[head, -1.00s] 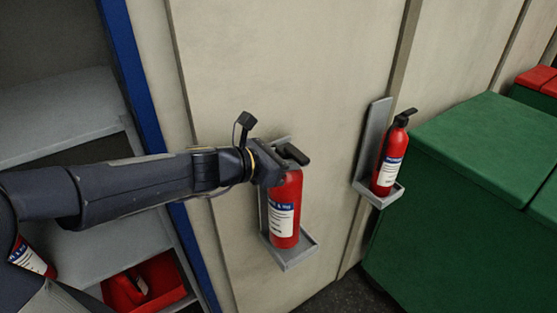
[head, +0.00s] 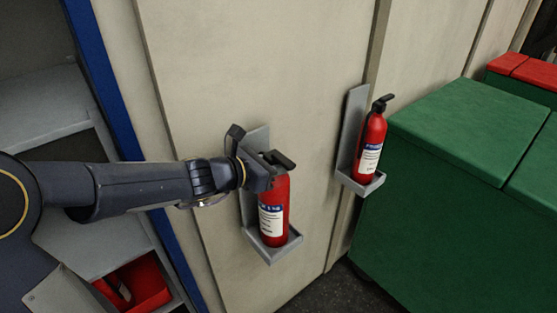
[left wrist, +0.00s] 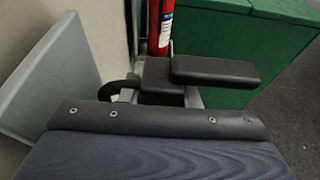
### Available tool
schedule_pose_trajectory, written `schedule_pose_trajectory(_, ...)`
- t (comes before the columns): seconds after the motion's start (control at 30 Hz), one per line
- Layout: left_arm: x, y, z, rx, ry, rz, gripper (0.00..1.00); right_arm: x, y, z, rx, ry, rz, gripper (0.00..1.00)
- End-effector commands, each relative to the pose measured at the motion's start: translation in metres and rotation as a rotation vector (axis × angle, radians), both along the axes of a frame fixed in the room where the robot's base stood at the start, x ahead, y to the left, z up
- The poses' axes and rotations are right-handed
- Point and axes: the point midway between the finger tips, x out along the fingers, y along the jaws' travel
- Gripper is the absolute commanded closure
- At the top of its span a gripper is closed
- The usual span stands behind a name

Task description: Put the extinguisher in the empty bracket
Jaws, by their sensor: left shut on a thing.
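A red extinguisher (head: 273,216) with a white and blue label stands upright at the left wall bracket (head: 272,253). Its base is over the bracket's shelf; it appears to rest there, though the contact is hard to tell. My left gripper (head: 264,172) is shut on the extinguisher near its top, just below the black handle. In the left wrist view the black handle (left wrist: 210,72) shows just ahead of the gripper, and the grey bracket back plate (left wrist: 50,75) is at the left. My right gripper is not in view.
A second extinguisher (head: 370,147) stands in the right bracket (head: 361,186). Green bins (head: 470,140) fill the right side. An open grey shelf unit (head: 50,110) with a blue edge is at the left, with a red bin (head: 145,286) low inside.

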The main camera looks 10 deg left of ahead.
Motion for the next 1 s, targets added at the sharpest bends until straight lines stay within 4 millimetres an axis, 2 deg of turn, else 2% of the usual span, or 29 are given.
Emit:
schedule_pose_trajectory(0.03,0.001,-0.001,0.006,-0.005,-0.012,-0.002,1.00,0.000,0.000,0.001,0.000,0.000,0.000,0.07)
schedule_pose_trajectory(0.23,0.001,-0.001,0.002,-0.005,-0.011,-0.002,1.00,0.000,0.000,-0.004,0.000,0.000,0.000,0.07)
schedule_pose_trajectory(0.27,0.000,0.000,-0.003,0.000,0.000,0.000,0.70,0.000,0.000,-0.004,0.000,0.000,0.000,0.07)
schedule_pose_trajectory(0.43,0.000,0.000,-0.003,0.000,0.000,0.000,0.49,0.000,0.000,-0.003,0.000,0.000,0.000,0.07)
schedule_pose_trajectory(0.8,-0.002,0.002,0.003,0.000,0.000,0.001,0.49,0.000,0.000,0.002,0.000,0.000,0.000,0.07)
schedule_pose_trajectory(1.0,-0.028,0.023,0.014,0.000,-0.002,0.005,0.49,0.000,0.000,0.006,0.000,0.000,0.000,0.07)
